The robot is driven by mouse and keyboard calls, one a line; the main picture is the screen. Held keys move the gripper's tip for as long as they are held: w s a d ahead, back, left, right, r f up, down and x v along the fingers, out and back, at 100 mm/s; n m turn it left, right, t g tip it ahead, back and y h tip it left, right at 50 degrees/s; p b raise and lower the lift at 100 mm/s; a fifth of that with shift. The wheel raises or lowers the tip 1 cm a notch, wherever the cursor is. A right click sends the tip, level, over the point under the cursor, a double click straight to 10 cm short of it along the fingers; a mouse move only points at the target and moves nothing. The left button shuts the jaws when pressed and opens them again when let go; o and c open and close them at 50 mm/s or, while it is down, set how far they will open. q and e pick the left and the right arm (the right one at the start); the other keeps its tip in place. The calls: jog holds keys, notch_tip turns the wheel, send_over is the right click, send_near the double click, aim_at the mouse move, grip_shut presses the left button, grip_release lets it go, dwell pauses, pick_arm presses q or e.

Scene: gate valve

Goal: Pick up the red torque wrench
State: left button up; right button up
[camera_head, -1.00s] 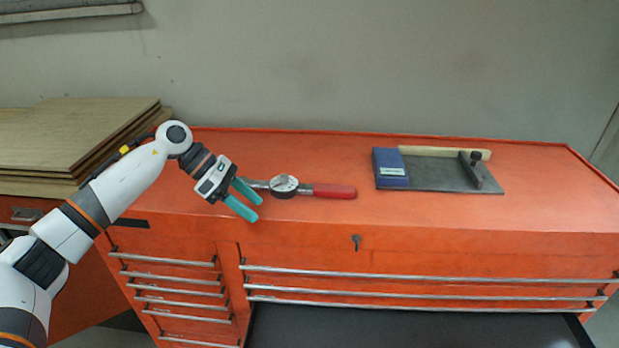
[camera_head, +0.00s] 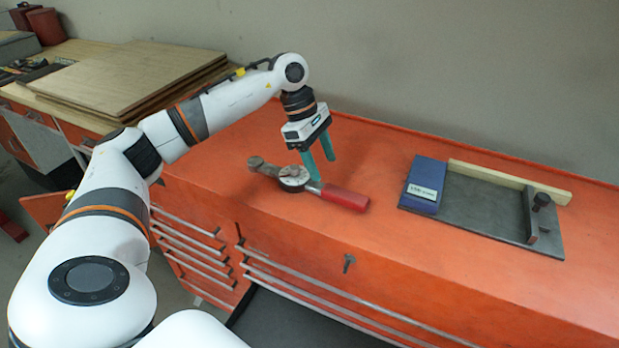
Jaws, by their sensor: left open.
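The torque wrench (camera_head: 345,198) lies on top of the orange tool cabinet (camera_head: 228,183), its red handle toward the right and its round dial and grey head toward the left. My left gripper (camera_head: 321,166) is open and points down over the wrench, with its teal fingers near the part between the dial and the red handle. One finger overlaps the wrench shaft in the view; I cannot tell whether it touches. My right gripper is not in view.
A dark plate with a blue box (camera_head: 425,184), a wooden strip (camera_head: 508,181) and an upright metal piece (camera_head: 535,217) lies to the right. Stacked boards (camera_head: 135,75) lie on the bench at left. An open drawer juts out below the cabinet top.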

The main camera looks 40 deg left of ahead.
aim_at(333, 189)
pick_arm(q)
jog(key=shift+d+f, duration=0.2)
jog(key=shift+f, duration=0.35)
jog(key=shift+w+d+f, duration=0.15)
jog(key=shift+f, duration=0.15)
jog(key=shift+w+d+f+p, duration=0.15)
jog(key=shift+d+f+p, duration=0.05)
jog(key=shift+f+p, duration=0.1)
jog(key=x, duration=0.1)
jog(key=p+x, duration=0.2)
jog(key=x, duration=0.1)
jog(key=shift+a+f, duration=0.2)
jog(key=shift+a, duration=0.05)
jog(key=shift+w+d+f, duration=0.1)
jog(key=shift+d+f, duration=0.05)
jog(key=shift+f, duration=0.2)
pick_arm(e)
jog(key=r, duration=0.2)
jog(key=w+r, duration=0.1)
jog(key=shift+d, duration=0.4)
pick_arm(q)
jog(key=shift+c, duration=0.6)
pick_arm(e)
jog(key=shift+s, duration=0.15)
